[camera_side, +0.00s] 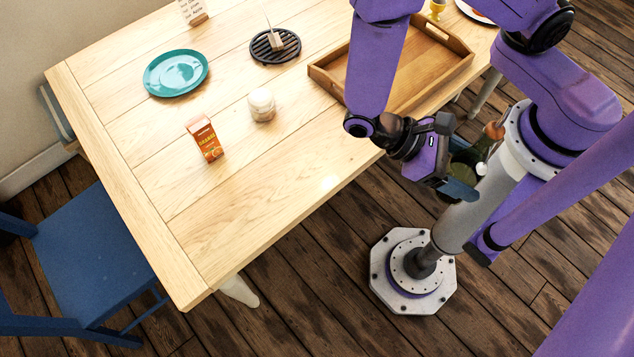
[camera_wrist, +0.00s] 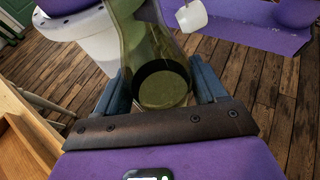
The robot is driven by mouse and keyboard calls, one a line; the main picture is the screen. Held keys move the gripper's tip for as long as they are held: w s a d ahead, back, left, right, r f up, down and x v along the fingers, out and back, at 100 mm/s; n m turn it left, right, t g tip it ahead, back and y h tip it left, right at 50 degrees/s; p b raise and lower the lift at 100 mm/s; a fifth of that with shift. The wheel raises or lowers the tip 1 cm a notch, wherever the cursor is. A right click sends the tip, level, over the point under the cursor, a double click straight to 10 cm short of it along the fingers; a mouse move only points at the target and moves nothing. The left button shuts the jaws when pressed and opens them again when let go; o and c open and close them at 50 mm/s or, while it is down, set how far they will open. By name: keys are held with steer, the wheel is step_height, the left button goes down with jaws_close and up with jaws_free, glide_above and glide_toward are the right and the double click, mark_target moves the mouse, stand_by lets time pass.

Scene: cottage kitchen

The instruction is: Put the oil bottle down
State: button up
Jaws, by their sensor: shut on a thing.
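The oil bottle (camera_wrist: 160,70) is greenish glass, and its dark round base faces the camera in the wrist view. My gripper (camera_wrist: 163,95) is shut on it, with one blue finger on each side of the bottle. In the side view the bottle (camera_side: 465,168) is partly hidden by my gripper (camera_side: 455,180), off the table's edge beside my own base column and above the floor. The bottle looks tilted, with its brownish top towards the upper right. The wooden table (camera_side: 290,180) lies to the left of my gripper.
A wooden tray (camera_side: 462,62) stands at the table's right side, partly behind my arm. A teal plate (camera_side: 176,73), an orange juice carton (camera_side: 205,138), a white jar (camera_side: 262,104) and a black trivet (camera_side: 262,48) stand further left. The table's front middle is clear.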

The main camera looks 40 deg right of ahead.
steer(key=w+a+m+y, duration=0.3)
steer(key=a+m+y, duration=0.35)
steer(key=a, duration=0.35)
steer(key=w+a+m+y, duration=0.2)
steer(key=a+m+y, duration=0.45)
steer(key=a, duration=0.25)
steer(key=w+a+r+m+t+y, duration=0.2)
steer(key=w+a+m+t+y, duration=0.25)
steer(key=w, duration=0.45)
steer(key=w+a+r+m+t+y, duration=0.1)
steer(key=w+a+m+t+y, duration=0.25)
steer(key=w+a+m, duration=0.35)
steer(key=shift+w+a+f+n, duration=0.4)
steer(key=shift+w+a+f, duration=1.25)
steer(key=shift+f, duration=0.45)
steer(key=shift+w+a+f+n, duration=0.45)
steer(key=shift+w+a+f, duration=0.95)
steer(key=shift+a+f, duration=0.6)
steer(key=shift+w+a+f+n, duration=0.4)
steer(key=shift+w+a+f, duration=1.2)
steer(key=shift+f, duration=0.55)
